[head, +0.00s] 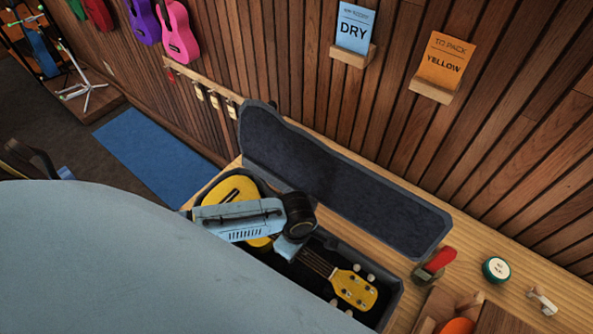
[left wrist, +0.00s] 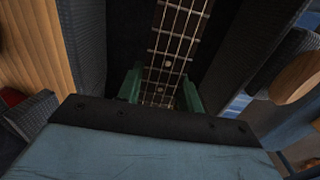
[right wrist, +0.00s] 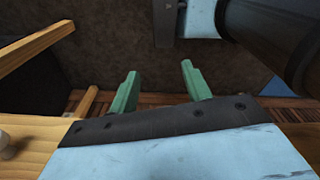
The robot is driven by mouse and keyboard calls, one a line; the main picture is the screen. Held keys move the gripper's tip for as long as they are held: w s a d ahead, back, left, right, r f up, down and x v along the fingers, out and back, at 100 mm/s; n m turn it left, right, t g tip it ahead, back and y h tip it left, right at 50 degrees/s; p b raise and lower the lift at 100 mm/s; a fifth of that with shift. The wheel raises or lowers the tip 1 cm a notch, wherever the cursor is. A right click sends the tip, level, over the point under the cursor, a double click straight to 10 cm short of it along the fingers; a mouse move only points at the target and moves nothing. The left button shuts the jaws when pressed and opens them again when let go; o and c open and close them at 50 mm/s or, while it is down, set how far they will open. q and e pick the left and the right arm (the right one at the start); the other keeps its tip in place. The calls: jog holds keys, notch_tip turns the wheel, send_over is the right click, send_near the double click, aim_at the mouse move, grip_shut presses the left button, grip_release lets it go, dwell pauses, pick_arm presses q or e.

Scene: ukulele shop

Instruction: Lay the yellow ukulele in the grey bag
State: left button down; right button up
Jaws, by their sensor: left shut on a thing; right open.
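The grey bag (head: 335,182) is open on the wooden bench, its lid raised against the wall side. The yellow ukulele (head: 355,289) lies within the bag's outline, its body at the far left end and its headstock at the near right end. I cannot tell whether it rests on the bag's floor. My left gripper (left wrist: 160,88) is shut around the ukulele's neck (left wrist: 176,45), between the bag's sides. In the head view a blue arm part covers the middle of the ukulele and hides the grip. My right gripper (right wrist: 157,83) is open and empty.
A red-handled tool (head: 437,262), a round green tin (head: 496,269) and a wooden box (head: 430,308) are on the bench right of the bag. An orange "to pack: yellow" card (head: 445,65) and a blue "dry" card (head: 354,28) are on the wall. A blue mat (head: 160,153) lies on the floor.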

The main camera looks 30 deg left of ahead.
dwell(0.3)
pick_arm(q)
jog(key=c, duration=0.8)
grip_release()
jog(key=shift+c, duration=0.2)
jog(key=shift+f, duration=0.1)
jog(key=shift+r+p, duration=1.1)
jog(key=shift+p, duration=0.3)
jog(key=shift+r, duration=1.15)
